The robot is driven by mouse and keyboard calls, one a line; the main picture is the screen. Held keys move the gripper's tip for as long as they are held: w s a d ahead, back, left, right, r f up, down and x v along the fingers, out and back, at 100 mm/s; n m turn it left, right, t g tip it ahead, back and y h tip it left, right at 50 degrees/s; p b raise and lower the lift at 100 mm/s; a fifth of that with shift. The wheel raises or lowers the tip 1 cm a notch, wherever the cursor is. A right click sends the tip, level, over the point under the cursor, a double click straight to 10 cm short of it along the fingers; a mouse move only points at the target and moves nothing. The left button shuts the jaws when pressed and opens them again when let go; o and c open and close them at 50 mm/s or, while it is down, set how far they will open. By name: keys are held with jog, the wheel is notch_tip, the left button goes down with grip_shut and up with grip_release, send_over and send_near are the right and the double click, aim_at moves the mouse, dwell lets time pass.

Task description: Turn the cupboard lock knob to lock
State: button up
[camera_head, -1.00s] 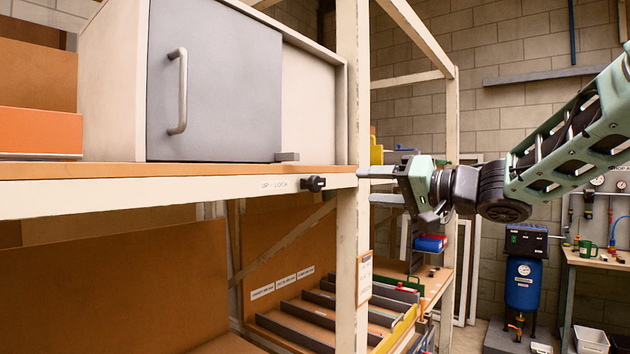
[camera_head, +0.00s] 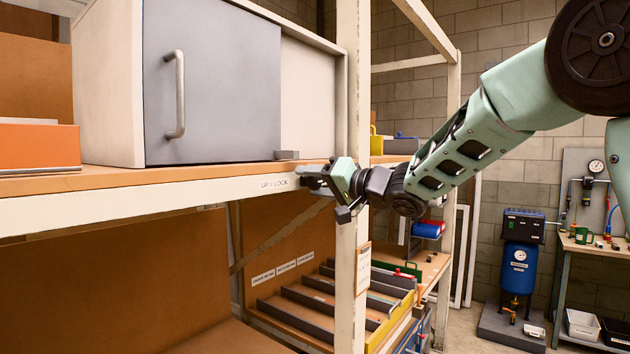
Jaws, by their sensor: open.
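The cupboard (camera_head: 110,95) stands on the shelf, with a grey sliding door (camera_head: 225,90) that has a metal bar handle (camera_head: 178,95). The lock knob is a small black knob on the shelf's white front rail, right beside the printed label "UP = LOCK" (camera_head: 274,184). My gripper (camera_head: 308,176) is open at the knob's place on the rail, its fingers pointing left. The fingers and gripper body cover most of the knob, so its angle and any contact cannot be told.
A white upright post (camera_head: 355,110) stands just behind and beside my gripper. The shelf's front rail (camera_head: 120,205) runs left from it. A lower shelf holds grey dividers (camera_head: 320,300). A blue tank (camera_head: 518,270) stands at the back right, well away.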

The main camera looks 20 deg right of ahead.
jog(key=shift+r, duration=0.1)
grip_shut()
jog(key=n+b, duration=0.2)
jog(key=n, duration=0.2)
jog(key=shift+d+n, duration=0.1)
jog(key=shift+n, duration=0.3)
jog(key=n+b, duration=0.2)
jog(key=n, duration=0.2)
jog(key=shift+n, duration=0.3)
jog(key=n+b, duration=0.3)
jog(key=n, duration=0.3)
jog(key=shift+r+b, duration=0.1)
jog(key=shift+b, duration=0.2)
jog(key=shift+n+b, duration=0.6)
jog(key=shift+n, duration=0.6)
